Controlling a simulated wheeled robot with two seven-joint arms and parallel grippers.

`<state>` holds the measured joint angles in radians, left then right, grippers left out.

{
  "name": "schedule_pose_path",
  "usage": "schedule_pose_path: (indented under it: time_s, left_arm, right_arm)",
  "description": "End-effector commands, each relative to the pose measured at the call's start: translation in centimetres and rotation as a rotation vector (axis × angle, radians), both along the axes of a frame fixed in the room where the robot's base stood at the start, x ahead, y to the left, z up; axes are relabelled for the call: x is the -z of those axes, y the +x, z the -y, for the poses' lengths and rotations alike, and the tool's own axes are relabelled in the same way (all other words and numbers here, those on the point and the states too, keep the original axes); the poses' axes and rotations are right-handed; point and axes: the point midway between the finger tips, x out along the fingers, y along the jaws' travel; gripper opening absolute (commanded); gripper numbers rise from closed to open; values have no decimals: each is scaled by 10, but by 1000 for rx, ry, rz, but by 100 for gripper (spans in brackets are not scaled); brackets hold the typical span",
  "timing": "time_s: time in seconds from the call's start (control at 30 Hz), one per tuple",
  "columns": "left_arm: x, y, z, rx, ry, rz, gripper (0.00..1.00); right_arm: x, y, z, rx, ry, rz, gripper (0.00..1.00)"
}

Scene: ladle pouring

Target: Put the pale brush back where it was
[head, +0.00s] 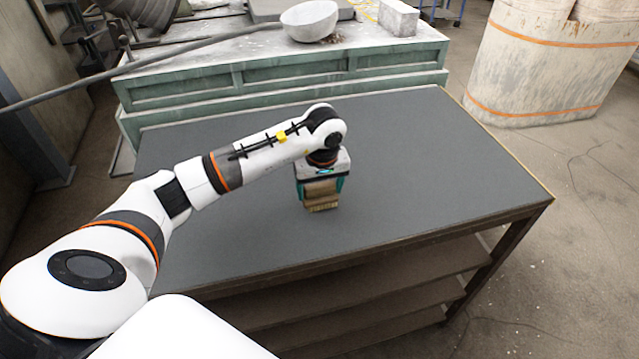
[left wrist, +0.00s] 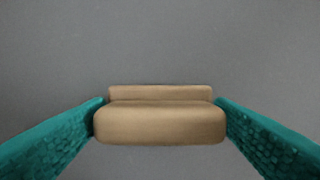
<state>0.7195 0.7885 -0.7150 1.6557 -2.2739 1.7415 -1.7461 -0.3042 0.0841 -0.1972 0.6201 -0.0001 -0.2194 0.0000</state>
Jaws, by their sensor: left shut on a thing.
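The pale brush (head: 321,194) has a tan wooden body with bristles at its lower edge, over the middle of the dark grey table. My left gripper (head: 321,187) comes down on it from above, its teal fingers on either side of the body. In the left wrist view the tan brush (left wrist: 160,124) sits between the two teal fingers of the left gripper (left wrist: 160,120), which are shut on it. I cannot tell whether the bristles touch the table. My right gripper is not in view.
The grey table top (head: 420,160) is bare around the brush. Behind it stands a green workbench (head: 290,75) with a pale bowl (head: 310,20) and a grey block (head: 398,18). A large pale sack (head: 540,70) stands on the floor at the right.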

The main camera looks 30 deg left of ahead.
Motion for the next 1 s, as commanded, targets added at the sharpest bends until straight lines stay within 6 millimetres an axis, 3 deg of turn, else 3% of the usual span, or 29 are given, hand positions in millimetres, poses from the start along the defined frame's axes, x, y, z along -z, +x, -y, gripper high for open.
schedule_pose_path:
  time_s: [0.37,0.4,0.53,0.83,1.0]
  left_arm:
    - [7,1,0,0,0,3,52]
    - [7,0,0,0,-1,2,80]
    - [6,0,0,0,-1,2,98]
    - [4,0,0,0,-1,2,98]
    - [-12,0,1,2,1,8,98]
  right_arm:
    - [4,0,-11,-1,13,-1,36]
    - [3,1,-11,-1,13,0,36]
    - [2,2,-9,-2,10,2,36]
    - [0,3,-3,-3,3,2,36]
    - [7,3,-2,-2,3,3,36]
